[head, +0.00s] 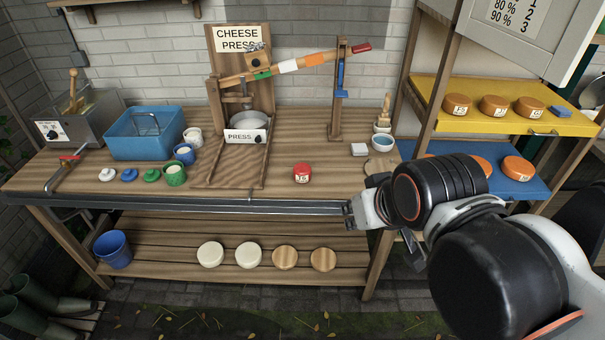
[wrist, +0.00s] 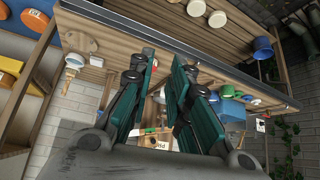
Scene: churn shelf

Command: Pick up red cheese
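The red cheese (head: 302,173) is a small red round with a pale label on its front. It sits on the wooden table (head: 228,203), right of the cheese press and near the front edge. My gripper (head: 350,213) is at the table's front edge, to the right of the red cheese and apart from it. In the wrist view my gripper (wrist: 162,68) shows two dark green fingers spread apart with nothing held between them. A small reddish patch shows beside the left finger there; I cannot tell whether it is the cheese.
The cheese press (head: 246,135) stands behind, its lever reaching right to a post (head: 335,100). A blue tub (head: 150,132) and several cups and lids are at left. Orange cheeses sit on yellow (head: 570,122) and blue shelves (head: 528,188) at right. Table around the red cheese is clear.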

